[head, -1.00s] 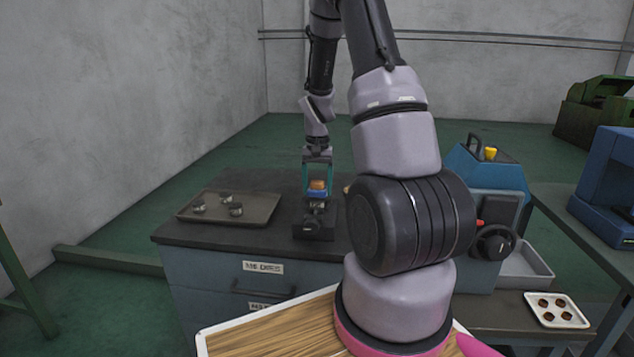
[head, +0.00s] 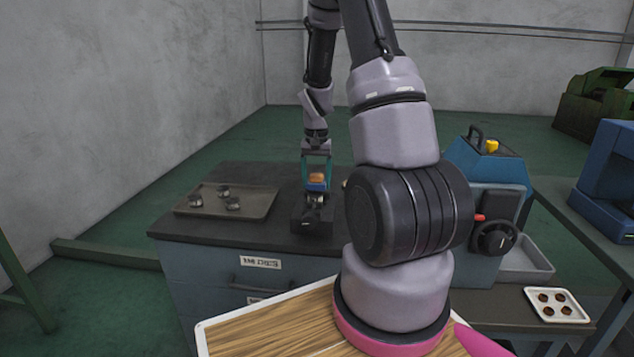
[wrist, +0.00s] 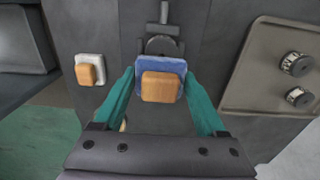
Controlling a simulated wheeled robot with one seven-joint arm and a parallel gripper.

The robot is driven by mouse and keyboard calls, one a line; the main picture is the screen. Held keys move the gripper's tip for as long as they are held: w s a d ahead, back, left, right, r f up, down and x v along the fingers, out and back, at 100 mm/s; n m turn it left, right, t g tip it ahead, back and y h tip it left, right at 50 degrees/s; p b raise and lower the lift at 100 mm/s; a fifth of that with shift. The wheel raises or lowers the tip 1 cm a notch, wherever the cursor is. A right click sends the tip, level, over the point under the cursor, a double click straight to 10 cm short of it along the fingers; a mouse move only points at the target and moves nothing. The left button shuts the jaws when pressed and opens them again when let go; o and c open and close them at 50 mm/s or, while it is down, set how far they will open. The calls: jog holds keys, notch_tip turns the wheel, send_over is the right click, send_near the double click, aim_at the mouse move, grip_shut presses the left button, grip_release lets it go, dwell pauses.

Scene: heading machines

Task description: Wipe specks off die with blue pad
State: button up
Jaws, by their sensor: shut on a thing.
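My gripper (head: 316,181) is shut on the wooden handle (wrist: 161,87) of the blue pad (wrist: 145,67). In the head view the blue pad (head: 316,187) hangs just above a small round metal piece, apparently the die (head: 316,199), on a dark holder (head: 312,222). In the wrist view a dark round part, apparently the die (wrist: 160,45), shows just beyond the pad, partly hidden by it. I cannot tell whether pad and die touch. No specks can be made out at this size.
A white pad with a wooden handle (wrist: 89,71) lies on the dark bench (head: 250,232). A tray (head: 262,208) with several metal dies stands at the bench's left. A blue machine (head: 497,170) and a white tray of brown pieces (head: 557,305) are to the right.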

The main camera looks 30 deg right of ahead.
aim_at(316, 174)
notch_tip(316, 174, up, 3)
jog(key=shift+s+a+f, duration=0.1)
jog(key=shift+s, duration=0.05)
jog(key=shift+r, duration=2.55)
